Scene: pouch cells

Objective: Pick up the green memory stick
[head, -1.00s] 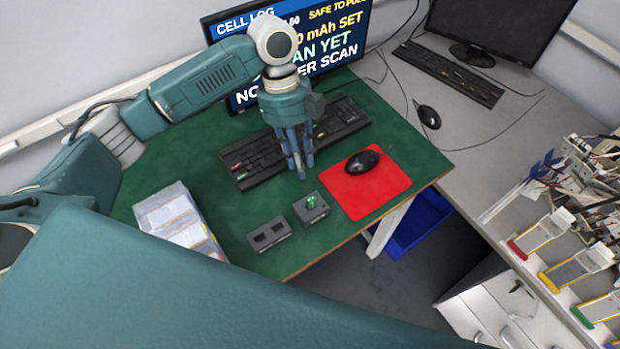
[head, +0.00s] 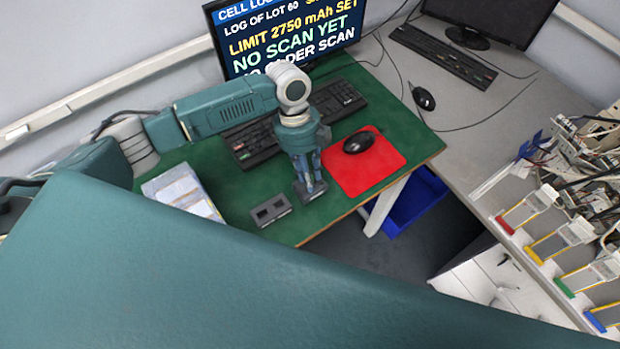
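My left gripper (head: 311,188) points down over a small dark block (head: 303,197) on the green desk, with its fingertips at the block's top. The green memory stick, which stood in this block in the earlier frame, is hidden behind the fingers now. I cannot tell whether the fingers are closed on it. My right gripper is not in view.
A second dark block with two openings (head: 271,210) sits just left. A red mouse mat (head: 375,180) with a black mouse (head: 358,143) lies to the right. A keyboard (head: 250,153) and monitor (head: 290,35) are behind. A white tray (head: 205,205) stands left.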

